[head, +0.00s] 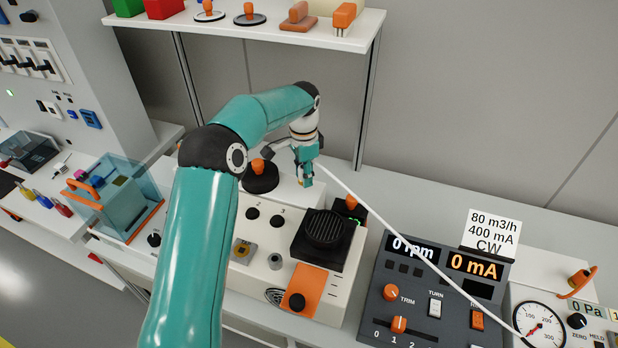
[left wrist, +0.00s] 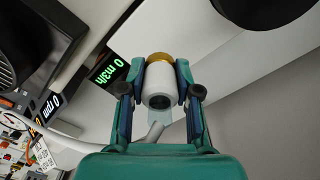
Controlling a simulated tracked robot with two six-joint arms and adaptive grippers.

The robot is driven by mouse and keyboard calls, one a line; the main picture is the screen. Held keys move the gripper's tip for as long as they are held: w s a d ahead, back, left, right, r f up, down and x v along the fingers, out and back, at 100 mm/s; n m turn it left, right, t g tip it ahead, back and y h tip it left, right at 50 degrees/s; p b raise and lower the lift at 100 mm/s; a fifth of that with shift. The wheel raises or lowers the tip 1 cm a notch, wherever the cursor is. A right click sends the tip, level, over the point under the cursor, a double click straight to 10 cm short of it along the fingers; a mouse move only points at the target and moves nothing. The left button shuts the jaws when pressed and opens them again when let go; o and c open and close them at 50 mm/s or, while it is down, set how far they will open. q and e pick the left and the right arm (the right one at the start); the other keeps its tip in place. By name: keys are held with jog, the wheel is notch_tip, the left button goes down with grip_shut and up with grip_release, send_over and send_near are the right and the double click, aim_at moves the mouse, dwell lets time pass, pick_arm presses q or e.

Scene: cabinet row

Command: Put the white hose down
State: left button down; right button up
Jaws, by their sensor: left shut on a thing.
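My left gripper (head: 306,172) is in the air above the back right part of the cream bench unit in the head view. In the left wrist view its two teal fingers (left wrist: 160,100) are shut on the white end fitting of the white hose (left wrist: 158,84), which has a brass-coloured ring. The white hose (head: 390,228) runs from the gripper down to the right, across the dark panel toward the round gauge. Its far end is cut off at the bottom of the head view. My right gripper is not in view.
A black round knob base with orange top (head: 261,177) stands left of the gripper. A black grille (head: 325,232) and the dark panel reading 0 rpm and 0 mA (head: 440,285) are nearby. Bare bench top (head: 430,200) lies to the right.

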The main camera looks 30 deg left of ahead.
pick_arm(q)
notch_tip(320, 180, down, 3)
jog(key=shift+r+b, duration=0.2)
jog(key=shift+b, duration=0.25)
jog(key=shift+d+f, duration=0.1)
jog(key=shift+f, duration=0.05)
jog(key=shift+s+d, duration=0.1)
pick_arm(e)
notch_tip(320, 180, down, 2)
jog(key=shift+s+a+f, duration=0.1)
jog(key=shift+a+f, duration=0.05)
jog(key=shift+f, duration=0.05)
pick_arm(q)
jog(key=shift+f+b, duration=0.35)
jog(key=shift+f, duration=0.1)
jog(key=c, duration=0.8)
grip_release()
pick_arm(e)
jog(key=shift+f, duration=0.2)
pick_arm(q)
jog(key=shift+r, duration=0.1)
